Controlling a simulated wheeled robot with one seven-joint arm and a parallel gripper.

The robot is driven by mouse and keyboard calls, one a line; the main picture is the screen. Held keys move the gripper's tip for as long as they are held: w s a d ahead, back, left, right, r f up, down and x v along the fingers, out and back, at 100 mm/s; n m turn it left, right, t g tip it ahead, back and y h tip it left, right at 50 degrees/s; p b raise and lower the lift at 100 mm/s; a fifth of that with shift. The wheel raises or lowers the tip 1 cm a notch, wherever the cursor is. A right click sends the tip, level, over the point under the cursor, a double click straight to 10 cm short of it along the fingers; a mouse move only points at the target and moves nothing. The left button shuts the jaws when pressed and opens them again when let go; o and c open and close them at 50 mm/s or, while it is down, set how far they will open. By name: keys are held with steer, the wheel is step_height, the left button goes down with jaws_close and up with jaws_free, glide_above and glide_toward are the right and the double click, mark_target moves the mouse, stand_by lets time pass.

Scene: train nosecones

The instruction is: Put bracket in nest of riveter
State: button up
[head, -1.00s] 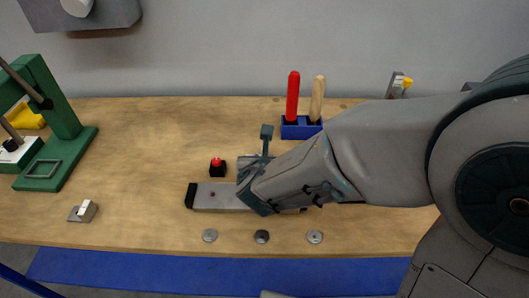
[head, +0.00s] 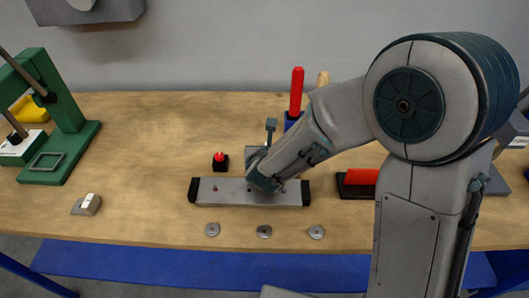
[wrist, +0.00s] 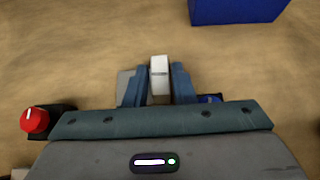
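A grey bracket with a pale upright block (wrist: 160,80) and a flat plate (wrist: 128,88) shows in the wrist view. The blue fingers of my gripper (wrist: 160,84) stand close on both sides of the block; I cannot tell whether they touch it. In the head view my gripper (head: 265,178) reaches down over the table, and its fingertips are hidden by the arm. Another small grey bracket-like part (head: 87,204) lies at the front left. The green riveter (head: 62,125), with a square frame nest (head: 47,161) on its base, stands at the far left.
A grey bar with black ends (head: 225,192) lies under my wrist. Several metal discs lie along the front edge. A blue holder (wrist: 235,10) with red and wooden handles stands behind. The left-middle table is clear.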

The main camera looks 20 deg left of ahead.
steer(key=shift+c, duration=0.3)
jaws_close()
steer(key=shift+r, duration=0.15)
steer(key=shift+r, duration=0.3)
step_height(320, 180, up, 4)
steer(key=shift+f, duration=0.15)
steer(key=s+d+r, duration=0.4)
steer(key=d+r, duration=0.2)
steer(key=d, duration=0.5)
steer(key=shift+r, duration=0.2)
